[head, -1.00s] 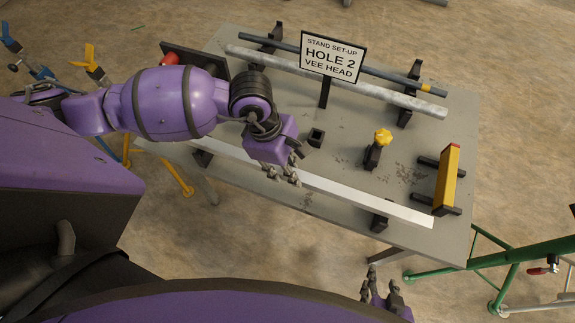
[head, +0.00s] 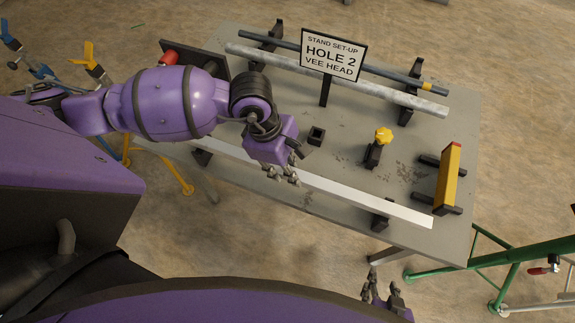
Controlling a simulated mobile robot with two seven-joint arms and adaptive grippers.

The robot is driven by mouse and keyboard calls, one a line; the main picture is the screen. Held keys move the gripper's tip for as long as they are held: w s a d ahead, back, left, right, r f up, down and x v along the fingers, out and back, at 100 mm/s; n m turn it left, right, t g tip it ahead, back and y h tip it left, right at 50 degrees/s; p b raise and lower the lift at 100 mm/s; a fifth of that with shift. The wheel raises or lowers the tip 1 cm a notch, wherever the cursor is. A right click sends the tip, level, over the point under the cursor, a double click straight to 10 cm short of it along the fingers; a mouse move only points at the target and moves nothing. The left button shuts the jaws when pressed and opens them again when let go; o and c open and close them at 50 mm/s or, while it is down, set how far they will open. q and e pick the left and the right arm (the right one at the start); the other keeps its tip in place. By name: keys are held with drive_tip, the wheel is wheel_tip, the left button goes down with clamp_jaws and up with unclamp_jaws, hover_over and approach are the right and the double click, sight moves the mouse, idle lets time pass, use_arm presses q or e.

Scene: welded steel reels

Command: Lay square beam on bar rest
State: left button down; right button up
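The square beam (head: 365,199) is a long pale metal bar along the near side of the grey table (head: 330,217). A dark support (head: 381,214) shows under its right part and another (head: 202,157) near its left part. Contact with them is hard to judge. My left gripper (head: 284,171) is at the middle of the beam, with fingers on both sides of it. Whether they press on it cannot be made out. My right gripper (head: 381,283) is low in the picture, in front of the table, empty, with its fingers apart. Which support is the bar rest is not marked.
A yellow knob (head: 383,135), a small black socket (head: 316,136) and a yellow block (head: 448,178) stand on the table. A green stand (head: 510,258) is right.

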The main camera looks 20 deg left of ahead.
use_arm(q)
drive_tip(key=shift+f, duration=0.5)
idle(0.3)
drive_tip(key=c, duration=1.4)
unclamp_jaws()
drive_tip(key=o, duration=0.4)
drive_tip(key=o, duration=0.8)
drive_tip(key=shift+o, duration=1)
